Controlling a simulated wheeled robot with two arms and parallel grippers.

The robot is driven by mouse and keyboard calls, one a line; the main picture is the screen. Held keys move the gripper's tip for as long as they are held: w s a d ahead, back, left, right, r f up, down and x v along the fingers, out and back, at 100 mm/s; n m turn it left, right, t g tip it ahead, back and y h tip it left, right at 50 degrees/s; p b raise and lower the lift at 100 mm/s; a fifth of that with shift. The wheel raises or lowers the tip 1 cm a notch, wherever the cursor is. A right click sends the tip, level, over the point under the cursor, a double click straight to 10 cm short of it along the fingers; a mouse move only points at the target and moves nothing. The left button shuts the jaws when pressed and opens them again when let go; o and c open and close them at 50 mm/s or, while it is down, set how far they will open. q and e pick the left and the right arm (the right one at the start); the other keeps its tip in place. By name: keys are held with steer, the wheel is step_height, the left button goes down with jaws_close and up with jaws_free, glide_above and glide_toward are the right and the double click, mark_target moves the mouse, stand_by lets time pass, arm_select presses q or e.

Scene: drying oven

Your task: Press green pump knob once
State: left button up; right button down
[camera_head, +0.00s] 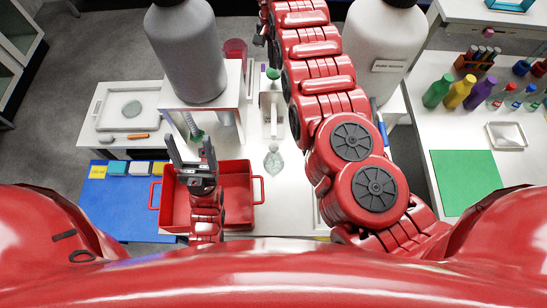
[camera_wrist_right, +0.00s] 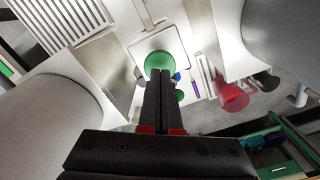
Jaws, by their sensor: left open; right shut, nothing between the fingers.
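The green pump knob (camera_wrist_right: 157,59) is a round green disc on a white unit in the right wrist view. In the head view a small green knob (camera_head: 273,73) shows on top of a white unit beside my right arm. My right gripper (camera_wrist_right: 164,73) is shut and empty. Its fingertips overlap the lower edge of the knob in the wrist view; I cannot tell whether they touch it. In the head view the right gripper (camera_head: 260,36) is small and partly hidden by its arm. My left gripper (camera_head: 190,155) is open and empty above the red bin (camera_head: 237,187).
Large grey (camera_head: 187,50) and white (camera_head: 382,45) tanks stand on either side of my right arm. A red cup (camera_wrist_right: 232,95) stands right of the knob. A glass flask (camera_head: 273,160) stands on the white table. Bottles (camera_head: 460,92) and a green mat (camera_head: 465,180) lie right.

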mark_target(274, 71)
steer(key=shift+f, duration=0.1)
steer(key=shift+f+b, duration=1.25)
steer(key=shift+f, duration=0.7)
steer(key=shift+r, duration=0.15)
steer(key=shift+r+p, duration=0.45)
steer(key=shift+r, duration=1.5)
